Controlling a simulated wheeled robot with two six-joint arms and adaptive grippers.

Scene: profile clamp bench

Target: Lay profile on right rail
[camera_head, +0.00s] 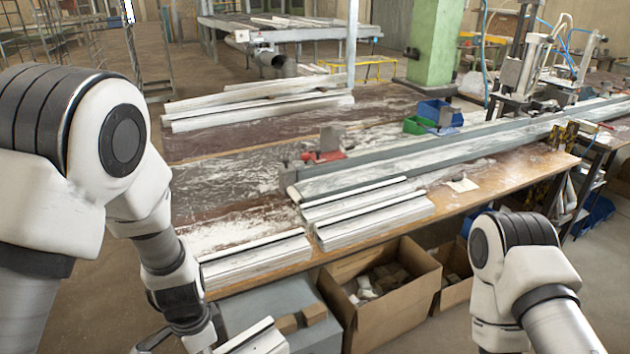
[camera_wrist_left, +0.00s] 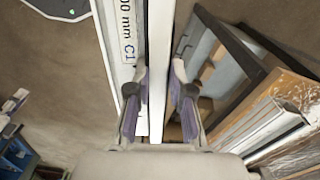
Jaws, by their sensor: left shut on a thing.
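My left gripper (camera_wrist_left: 160,98) is shut on a white profile (camera_wrist_left: 160,70). Its two fingers press on both sides of a narrow strip running up the left wrist view. A pale face with a printed label (camera_wrist_left: 127,45) lies close left of that strip; I cannot tell if it is the same piece. In the head view the held profile's end (camera_head: 256,338) shows low at the left, below the bench front edge, beside my left wrist. A long grey rail (camera_head: 460,147) runs along the bench; I cannot tell which part is the right rail. My right gripper is out of the picture.
White profiles lie at the bench front (camera_head: 365,220) and at the back (camera_head: 255,108). A red clamp (camera_head: 323,156) stands by the rail's left end. Blue (camera_head: 440,110) and green bins sit behind the rail. Cardboard boxes (camera_head: 395,315) stand below the front edge.

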